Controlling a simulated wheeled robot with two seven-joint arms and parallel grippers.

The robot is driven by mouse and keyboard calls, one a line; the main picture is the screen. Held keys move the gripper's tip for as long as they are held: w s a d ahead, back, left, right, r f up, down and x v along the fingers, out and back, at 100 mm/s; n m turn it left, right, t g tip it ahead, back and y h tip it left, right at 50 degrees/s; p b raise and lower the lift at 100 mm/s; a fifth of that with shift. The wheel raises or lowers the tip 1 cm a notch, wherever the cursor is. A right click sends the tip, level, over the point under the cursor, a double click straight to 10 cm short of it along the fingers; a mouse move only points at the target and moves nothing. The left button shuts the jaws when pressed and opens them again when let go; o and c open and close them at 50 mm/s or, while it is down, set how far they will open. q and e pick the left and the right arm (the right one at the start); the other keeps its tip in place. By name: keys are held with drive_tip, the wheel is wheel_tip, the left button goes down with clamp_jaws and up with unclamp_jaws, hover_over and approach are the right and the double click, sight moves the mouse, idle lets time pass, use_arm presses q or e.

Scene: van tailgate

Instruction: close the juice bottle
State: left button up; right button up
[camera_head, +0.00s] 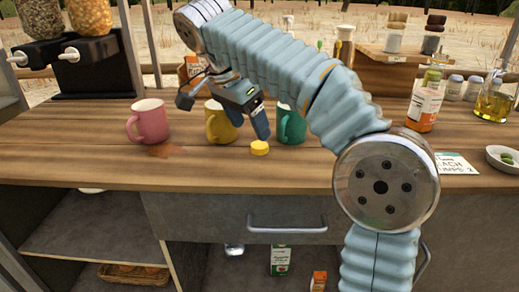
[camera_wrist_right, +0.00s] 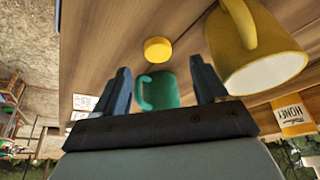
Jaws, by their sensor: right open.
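A small round yellow cap (camera_head: 259,148) lies on the wooden counter in front of the green mug. It also shows in the right wrist view (camera_wrist_right: 157,49), just beyond the space between my fingertips. An orange-and-white bottle (camera_head: 424,106), which looks like the juice bottle, stands upright at the right of the counter; its top is hard to make out against things behind it. My right gripper (camera_head: 236,108) is open and empty near the yellow and green mugs, with its fingers (camera_wrist_right: 161,70) apart. My left gripper is not in view.
Pink (camera_head: 148,121), yellow (camera_head: 219,122) and green (camera_head: 291,124) mugs stand in a row near my right gripper. A card (camera_head: 456,164), a bowl (camera_head: 502,157) and an oil jar (camera_head: 492,104) are at the right.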

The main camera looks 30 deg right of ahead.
sight(259, 145)
drive_tip(key=shift+b+x, duration=0.6)
drive_tip(key=shift+x, duration=2)
drive_tip(key=shift+s+d, duration=0.1)
drive_tip(key=c, duration=1.1)
